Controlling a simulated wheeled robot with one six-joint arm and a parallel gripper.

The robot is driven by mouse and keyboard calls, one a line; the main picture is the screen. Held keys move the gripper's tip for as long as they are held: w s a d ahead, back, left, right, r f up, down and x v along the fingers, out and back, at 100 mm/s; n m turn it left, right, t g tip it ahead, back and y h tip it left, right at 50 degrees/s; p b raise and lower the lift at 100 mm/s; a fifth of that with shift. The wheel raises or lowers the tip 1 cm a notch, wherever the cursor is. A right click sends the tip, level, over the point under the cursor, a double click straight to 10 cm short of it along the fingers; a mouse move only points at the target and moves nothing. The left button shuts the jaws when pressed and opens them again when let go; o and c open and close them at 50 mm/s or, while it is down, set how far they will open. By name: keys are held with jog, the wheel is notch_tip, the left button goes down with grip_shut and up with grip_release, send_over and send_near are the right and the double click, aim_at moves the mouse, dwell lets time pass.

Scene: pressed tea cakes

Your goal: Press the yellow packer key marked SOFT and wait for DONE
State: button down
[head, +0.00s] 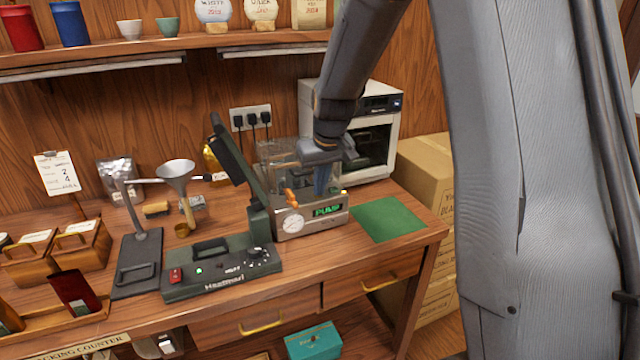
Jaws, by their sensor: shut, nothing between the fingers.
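The packer (318,224) is a small metal machine on the counter with a clear upper box, a round gauge (293,223) and an orange lever (291,197). Its display (327,211) reads PUMP in green letters. My gripper (322,187) points down over the top of the packer, with its fingers shut and nothing seen between them. The fingertips are close to the packer's top just above the display; I cannot tell whether they touch it. I cannot make out the yellow SOFT key; the gripper may hide it.
A dark green sealer (215,272) with a raised arm stands left of the packer. A funnel on a stand (176,176) is farther left. A white oven-like box (392,130) stands behind, and a green mat (387,219) lies clear to the right. Cardboard boxes (428,170) are beyond.

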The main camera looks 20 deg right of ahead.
aim_at(320, 198)
jog(key=shift+s+f, duration=0.3)
jog(key=shift+f, duration=0.3)
jog(key=shift+r, duration=0.1)
jog(key=shift+r+p, duration=0.25)
jog(key=shift+p, duration=0.1)
notch_tip(320, 198, up, 5)
jog(key=shift+w+r+p, duration=0.15)
jog(key=shift+p, duration=0.85)
jog(key=b+v, duration=0.2)
jog(key=v, duration=0.7)
jog(key=s+f+g+b, duration=0.1)
jog(key=s+f, duration=0.7)
jog(key=s, duration=0.3)
jog(key=s+f+m+g, duration=0.1)
jog(key=s+f, duration=0.8)
jog(key=s, duration=0.2)
jog(key=shift+s+a+b, duration=0.2)
jog(key=shift+a+b, duration=0.2)
jog(key=shift+a, duration=0.05)
